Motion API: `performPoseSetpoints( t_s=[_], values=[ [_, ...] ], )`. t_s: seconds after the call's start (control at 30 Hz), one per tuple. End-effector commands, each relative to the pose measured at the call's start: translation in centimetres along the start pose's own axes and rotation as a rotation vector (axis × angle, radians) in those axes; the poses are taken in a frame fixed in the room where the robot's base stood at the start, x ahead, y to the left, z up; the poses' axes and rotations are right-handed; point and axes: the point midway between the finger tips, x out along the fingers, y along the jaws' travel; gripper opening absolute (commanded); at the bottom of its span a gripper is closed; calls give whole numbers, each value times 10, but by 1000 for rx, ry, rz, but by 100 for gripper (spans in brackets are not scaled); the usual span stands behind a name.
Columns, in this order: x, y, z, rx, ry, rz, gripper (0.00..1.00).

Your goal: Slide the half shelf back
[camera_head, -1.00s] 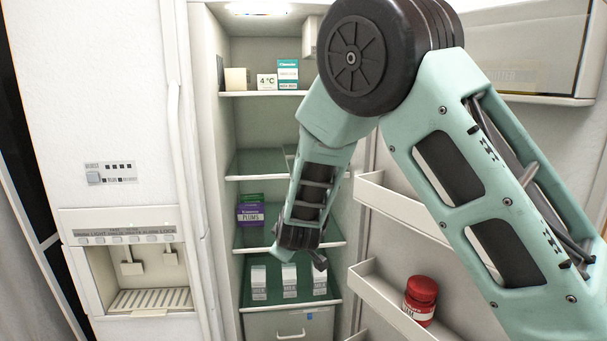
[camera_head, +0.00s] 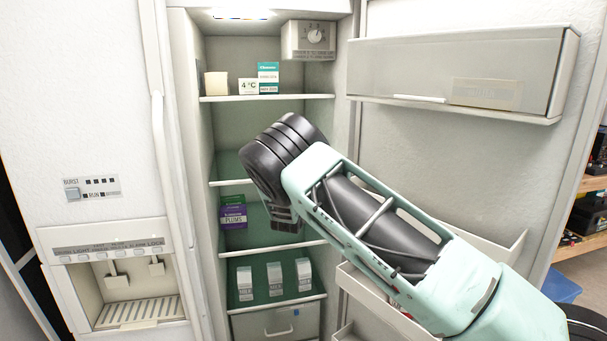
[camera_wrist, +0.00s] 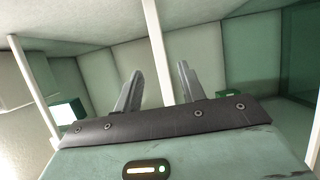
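The half shelf (camera_head: 228,182) is a green glass shelf with a white front edge at mid-height in the open fridge. My arm covers its right part in the head view. In the wrist view, a white shelf edge (camera_wrist: 153,30) runs between the fingers of my gripper (camera_wrist: 158,72). It is probably the half shelf's edge. The two fingers are apart, one on each side of the strip, with visible gaps. I cannot tell how deep the strip lies between them. In the head view my gripper is mostly hidden behind my arm.
A purple plums box (camera_head: 233,214) sits on the shelf below, left of my arm. Several white cartons (camera_head: 275,279) stand lower. Small boxes (camera_head: 268,78) stand on the top shelf (camera_head: 300,97). The open door's bins (camera_head: 375,300) are at right, partly behind my arm.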

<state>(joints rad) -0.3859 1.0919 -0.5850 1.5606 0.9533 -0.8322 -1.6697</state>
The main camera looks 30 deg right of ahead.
Motion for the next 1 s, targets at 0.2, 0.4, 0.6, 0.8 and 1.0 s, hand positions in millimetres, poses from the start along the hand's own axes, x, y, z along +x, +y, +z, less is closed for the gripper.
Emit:
performPoseSetpoints(
  t_s=[0.2,0.4,0.6,0.8,1.0],
  values=[
    [43,3,1,0,-1,0,40],
    [69,1,0,1,0,-1,40],
    [80,0,0,0,1,0,40],
    [82,0,0,1,1,-1,40],
    [82,0,0,1,1,-1,18]
  ],
)
